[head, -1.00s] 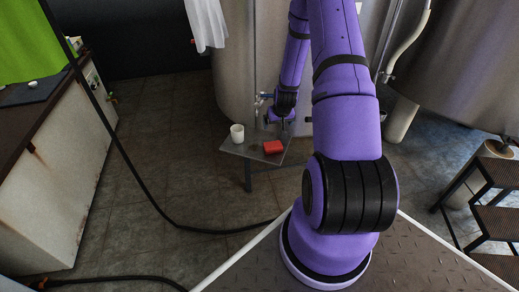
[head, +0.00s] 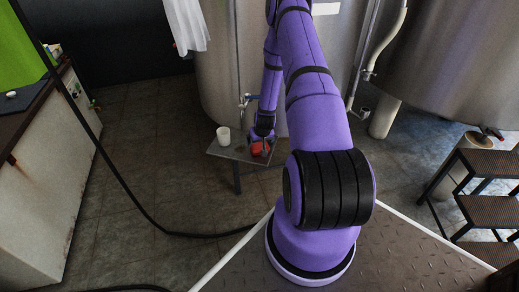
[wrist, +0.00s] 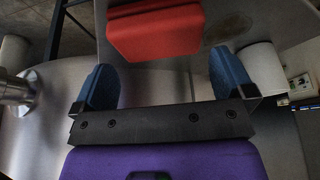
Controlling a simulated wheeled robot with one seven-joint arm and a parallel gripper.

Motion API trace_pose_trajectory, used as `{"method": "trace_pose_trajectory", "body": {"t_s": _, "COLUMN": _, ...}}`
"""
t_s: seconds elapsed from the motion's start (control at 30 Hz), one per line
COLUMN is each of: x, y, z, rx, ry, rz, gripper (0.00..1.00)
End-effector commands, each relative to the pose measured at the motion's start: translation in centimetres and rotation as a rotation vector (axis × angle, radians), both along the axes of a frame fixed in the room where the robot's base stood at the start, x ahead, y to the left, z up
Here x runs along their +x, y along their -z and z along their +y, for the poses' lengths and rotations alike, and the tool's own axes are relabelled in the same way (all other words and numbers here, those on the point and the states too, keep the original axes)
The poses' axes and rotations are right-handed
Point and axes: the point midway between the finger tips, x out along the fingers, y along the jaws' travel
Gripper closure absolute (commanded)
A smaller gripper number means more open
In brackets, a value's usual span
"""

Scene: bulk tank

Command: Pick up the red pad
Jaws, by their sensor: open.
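The red pad (head: 259,148) lies on a small metal table (head: 226,153) in front of the tank. In the wrist view the red pad (wrist: 154,30) is a block just beyond the blue fingertips, roughly centred between them. My gripper (wrist: 165,80) is open, with nothing between its fingers. In the head view my gripper (head: 262,140) is over the table at the pad, partly hiding it; I cannot tell there whether it touches.
A white cup (head: 223,136) stands on the table left of the pad; it also shows in the wrist view (wrist: 262,68). A steel tank (head: 222,70) with a valve (head: 247,99) stands close behind. Metal steps (head: 487,165) are at the right.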

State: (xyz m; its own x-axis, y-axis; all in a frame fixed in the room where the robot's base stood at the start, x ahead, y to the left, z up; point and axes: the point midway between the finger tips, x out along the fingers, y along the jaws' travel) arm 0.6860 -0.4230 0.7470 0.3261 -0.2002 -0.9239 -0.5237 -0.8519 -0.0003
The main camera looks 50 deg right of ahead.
Motion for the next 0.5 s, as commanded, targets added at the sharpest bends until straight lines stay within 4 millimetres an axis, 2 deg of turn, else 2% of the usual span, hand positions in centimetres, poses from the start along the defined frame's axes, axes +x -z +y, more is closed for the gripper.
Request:
{"method": "trace_pose_trajectory", "body": {"t_s": 0.2, "x": 1.1, "y": 2.7, "z": -0.5, "rx": 0.001, "ry": 0.000, "rz": 0.000, "gripper": 0.00}}
{"method": "trace_pose_trajectory", "body": {"t_s": 0.5, "x": 1.4, "y": 3.4, "z": -0.7, "rx": 0.001, "ry": 0.000, "rz": 0.001, "gripper": 0.00}}
